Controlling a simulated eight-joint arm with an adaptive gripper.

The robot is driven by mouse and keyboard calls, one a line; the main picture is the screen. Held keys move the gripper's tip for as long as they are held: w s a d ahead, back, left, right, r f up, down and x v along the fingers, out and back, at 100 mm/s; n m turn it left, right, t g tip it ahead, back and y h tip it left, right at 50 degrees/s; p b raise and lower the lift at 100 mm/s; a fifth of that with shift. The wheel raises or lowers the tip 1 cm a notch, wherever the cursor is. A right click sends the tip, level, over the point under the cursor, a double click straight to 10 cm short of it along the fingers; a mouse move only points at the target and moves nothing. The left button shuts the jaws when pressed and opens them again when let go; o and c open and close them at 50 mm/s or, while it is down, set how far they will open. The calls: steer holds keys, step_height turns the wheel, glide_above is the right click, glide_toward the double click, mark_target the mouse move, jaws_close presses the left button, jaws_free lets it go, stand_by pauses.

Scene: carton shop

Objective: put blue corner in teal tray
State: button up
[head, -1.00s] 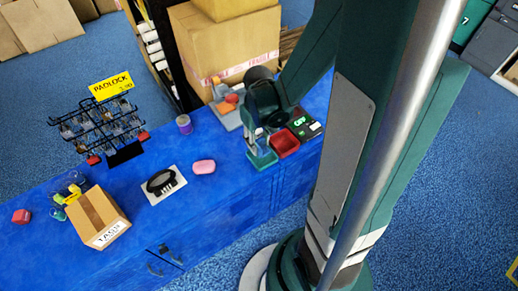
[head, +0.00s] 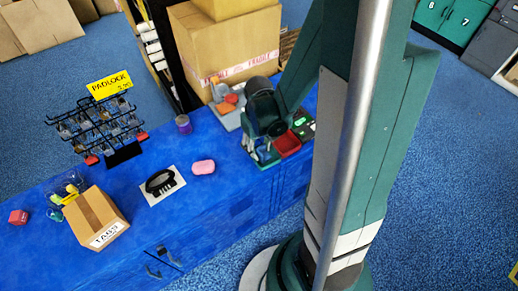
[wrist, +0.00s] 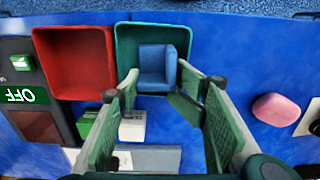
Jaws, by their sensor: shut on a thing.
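The blue corner (wrist: 158,65) is an L-shaped block between the fingertips of my gripper (wrist: 157,78). In the wrist view it overlaps the inside of the teal tray (wrist: 126,50). I cannot tell whether it touches the tray floor. In the head view my gripper (head: 264,148) is low over the teal tray (head: 266,163), and my arm hides most of the tray and the corner.
A red tray (wrist: 72,62) stands directly beside the teal one. A device with an OFF display (wrist: 22,95) is beyond it. A pink soap-like block (wrist: 275,108) lies on the blue counter. A carton (head: 97,215) and a padlock rack (head: 105,125) stand farther left.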

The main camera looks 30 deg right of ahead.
steer(key=o, duration=0.6)
steer(key=shift+c, duration=0.2)
steer(key=shift+r, duration=0.2)
step_height(320, 180, up, 12)
steer(key=p, duration=0.3)
steer(key=shift+f+p, duration=0.15)
steer(key=shift+p, duration=0.2)
stand_by(0.6)
steer(key=s+a+r+t, duration=0.2)
steer(key=a+r, duration=0.4)
steer(key=r, duration=0.4)
steer(key=s+a+r+t, duration=0.2)
steer(key=a+r+t, duration=0.3)
steer(key=r, duration=0.5)
steer(key=shift+a, duration=0.4)
